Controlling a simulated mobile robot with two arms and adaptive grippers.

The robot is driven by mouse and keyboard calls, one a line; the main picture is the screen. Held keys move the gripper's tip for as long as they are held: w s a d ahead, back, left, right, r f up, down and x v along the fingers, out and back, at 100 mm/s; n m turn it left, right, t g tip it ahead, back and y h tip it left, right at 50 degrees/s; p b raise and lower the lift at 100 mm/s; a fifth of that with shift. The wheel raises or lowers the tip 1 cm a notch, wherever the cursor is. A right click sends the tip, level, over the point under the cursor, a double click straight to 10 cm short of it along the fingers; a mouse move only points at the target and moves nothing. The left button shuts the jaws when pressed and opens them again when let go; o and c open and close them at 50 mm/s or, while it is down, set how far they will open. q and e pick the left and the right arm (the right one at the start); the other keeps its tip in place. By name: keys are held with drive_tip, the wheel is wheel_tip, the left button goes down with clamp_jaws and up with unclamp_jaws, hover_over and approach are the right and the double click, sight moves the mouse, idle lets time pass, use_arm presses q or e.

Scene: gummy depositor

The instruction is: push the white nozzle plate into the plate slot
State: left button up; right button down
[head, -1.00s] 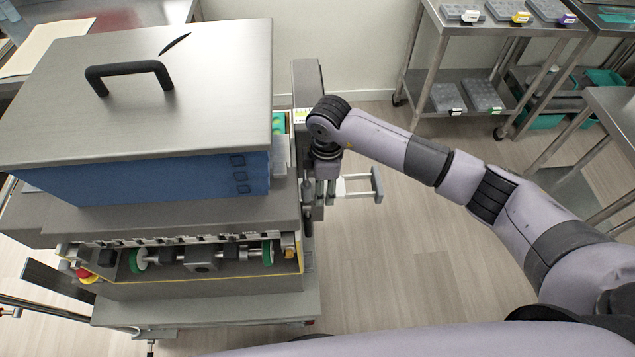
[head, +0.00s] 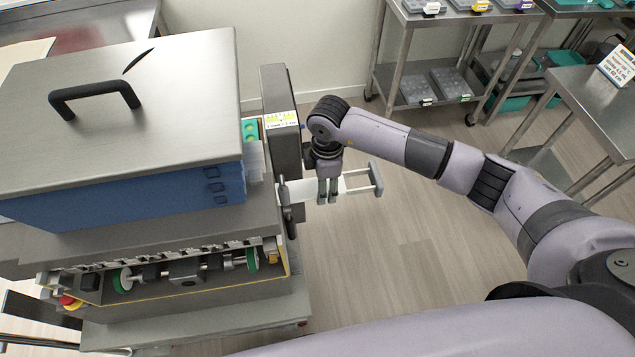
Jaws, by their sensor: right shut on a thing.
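The white nozzle plate (head: 302,190) shows as a flat pale strip between the machine's right side and my right gripper, partly hidden by the fingers. My right gripper (head: 328,201) points down and is shut on the plate. The plate slot (head: 284,194) is in the machine's right side; its opening is mostly hidden from this angle. A support frame with a grey end bar (head: 376,179) sticks out to the right, beyond my gripper. My left gripper is not in view.
The machine has a steel lid (head: 125,100) with a black handle over a blue hopper (head: 130,195). A grey upright housing (head: 281,125) stands close to the left of my right gripper. Steel carts (head: 455,40) stand at the back right. Floor right of the machine is clear.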

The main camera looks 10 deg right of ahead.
sight(293, 190)
drive_tip(key=d, duration=0.9)
drive_tip(key=shift+s+p, duration=0.35)
idle(0.8)
drive_tip(key=shift+w+d+r, duration=0.1)
drive_tip(key=shift+w, duration=0.15)
idle(0.5)
drive_tip(key=shift+w+a, duration=0.15)
drive_tip(key=shift+a, duration=1.95)
drive_tip(key=shift+w+a, duration=0.1)
drive_tip(key=shift+a, duration=1.95)
drive_tip(key=shift+w+a+b, duration=0.2)
drive_tip(key=shift+a+b, duration=0.7)
drive_tip(key=shift+a, duration=3.2)
